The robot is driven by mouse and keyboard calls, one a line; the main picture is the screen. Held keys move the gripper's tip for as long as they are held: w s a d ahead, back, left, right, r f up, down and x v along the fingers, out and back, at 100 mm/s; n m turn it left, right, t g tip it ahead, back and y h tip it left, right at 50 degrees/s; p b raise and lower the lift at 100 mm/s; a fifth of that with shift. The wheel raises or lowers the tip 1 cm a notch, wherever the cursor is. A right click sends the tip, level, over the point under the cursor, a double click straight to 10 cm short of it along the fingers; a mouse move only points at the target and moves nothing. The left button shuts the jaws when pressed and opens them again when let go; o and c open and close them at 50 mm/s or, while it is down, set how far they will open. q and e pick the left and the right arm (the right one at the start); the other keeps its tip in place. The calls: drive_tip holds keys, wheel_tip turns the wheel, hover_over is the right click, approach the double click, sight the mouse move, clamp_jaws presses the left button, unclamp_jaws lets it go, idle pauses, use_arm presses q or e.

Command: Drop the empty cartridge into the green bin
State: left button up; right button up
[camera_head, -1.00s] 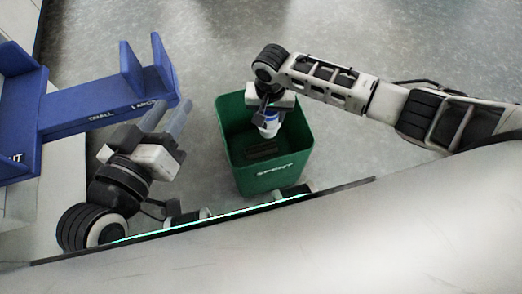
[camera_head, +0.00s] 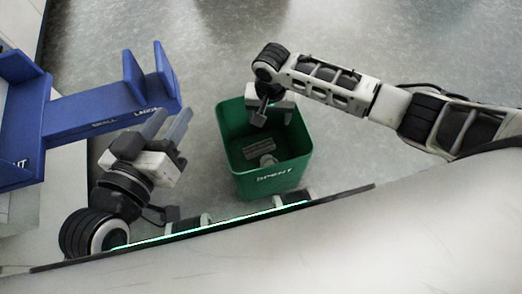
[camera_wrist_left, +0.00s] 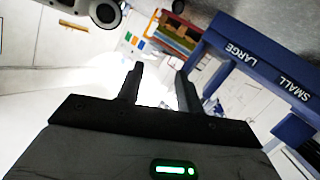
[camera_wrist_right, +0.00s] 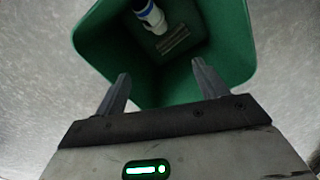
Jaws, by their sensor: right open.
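The green bin (camera_head: 301,152), marked SPENT, stands on the grey floor. The cartridge (camera_head: 267,160) is white and lies inside the bin, small in the head view. In the right wrist view the cartridge (camera_wrist_right: 150,17) shows white with a blue band, inside the green bin (camera_wrist_right: 100,40). My right gripper (camera_head: 262,115) is above the bin's far side. Its fingers (camera_wrist_right: 158,90) are apart with nothing between them. My left gripper (camera_head: 168,128) is left of the bin, near the blue rack. Its fingers (camera_wrist_left: 160,85) are apart and empty.
A blue rack (camera_head: 90,112) with upright dividers and labels stands at the left on a pale table (camera_head: 60,205). A grey slatted piece (camera_head: 259,146) lies in the bin. The floor around the bin is clear.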

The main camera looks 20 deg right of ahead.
use_arm(q)
drive_tip(key=shift+s+a+f+g+y+p, duration=0.1)
drive_tip(key=shift+a+f+g+y+p, duration=0.4)
drive_tip(key=shift+p, duration=0.4)
drive_tip(key=shift+s+a+f+g+y+p, duration=0.15)
drive_tip(key=shift+f+g+p, duration=0.3)
drive_tip(key=shift+f+p, duration=0.35)
drive_tip(key=shift+a+f+g+y+p, duration=0.3)
drive_tip(key=shift+f+g+p, duration=0.2)
drive_tip(key=shift+p, duration=0.5)
use_arm(e)
wheel_tip(320, 180, up, 13)
drive_tip(key=shift+r, duration=0.1)
use_arm(q)
drive_tip(key=shift+r, duration=0.1)
